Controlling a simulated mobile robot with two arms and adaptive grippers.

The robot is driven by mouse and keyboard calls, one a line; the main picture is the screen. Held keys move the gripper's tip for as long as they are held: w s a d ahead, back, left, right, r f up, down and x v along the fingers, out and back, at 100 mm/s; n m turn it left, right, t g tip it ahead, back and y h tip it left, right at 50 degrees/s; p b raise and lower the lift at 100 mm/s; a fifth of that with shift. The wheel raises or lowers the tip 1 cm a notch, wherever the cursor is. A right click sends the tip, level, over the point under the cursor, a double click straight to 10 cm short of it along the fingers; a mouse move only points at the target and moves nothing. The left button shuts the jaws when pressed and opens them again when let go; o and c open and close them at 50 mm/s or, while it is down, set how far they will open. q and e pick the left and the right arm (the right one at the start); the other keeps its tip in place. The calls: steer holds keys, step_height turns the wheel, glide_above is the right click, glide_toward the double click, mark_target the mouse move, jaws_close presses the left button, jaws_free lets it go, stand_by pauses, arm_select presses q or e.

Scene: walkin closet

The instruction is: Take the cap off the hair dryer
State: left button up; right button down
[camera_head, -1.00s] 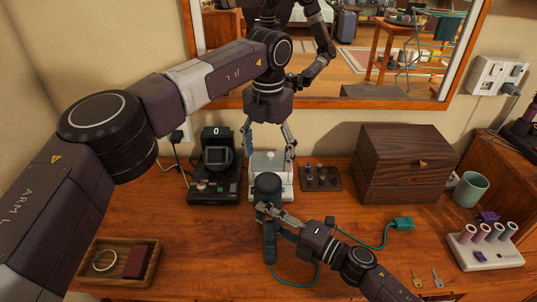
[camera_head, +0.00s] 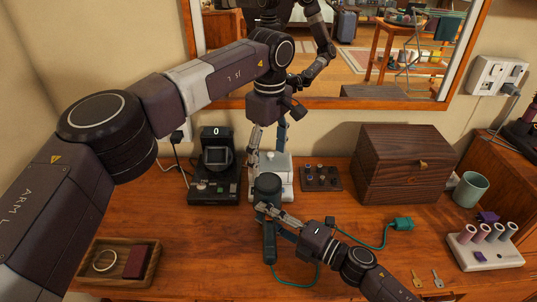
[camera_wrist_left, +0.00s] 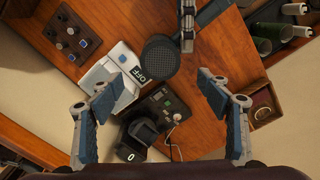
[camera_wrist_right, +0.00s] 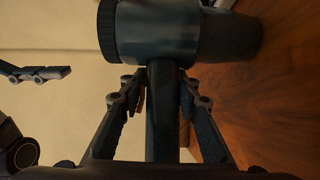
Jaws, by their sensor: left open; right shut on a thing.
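The dark teal hair dryer (camera_head: 268,186) is held upright above the table, its handle (camera_head: 270,245) pointing down. My right gripper (camera_head: 264,210) is shut on the handle just under the barrel. The right wrist view shows the barrel (camera_wrist_right: 160,32) and a dark ridged ring (camera_wrist_right: 107,30), apparently the cap, at its left end. In the left wrist view, the round dark mesh end (camera_wrist_left: 160,56) faces the camera. My left gripper (camera_head: 268,160) is open and empty, above and behind the dryer; its fingers (camera_wrist_left: 165,88) are spread apart, clear of the dryer.
Behind the dryer stands a white box (camera_head: 283,190) with an OFF display (camera_wrist_left: 149,68). A black device (camera_head: 214,186), a knob panel (camera_head: 321,180) and a wooden chest (camera_head: 405,172) stand nearby. A teal cord and plug (camera_head: 402,224) lie at right. The front-left table is mostly clear beside a tray (camera_head: 91,281).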

mark_target(268, 181)
arm_select(q)
steer(key=m, duration=0.6)
arm_select(e)
steer(key=shift+r, duration=0.15)
arm_select(q)
steer(key=shift+f, duration=4)
steer(key=shift+c, duration=0.6)
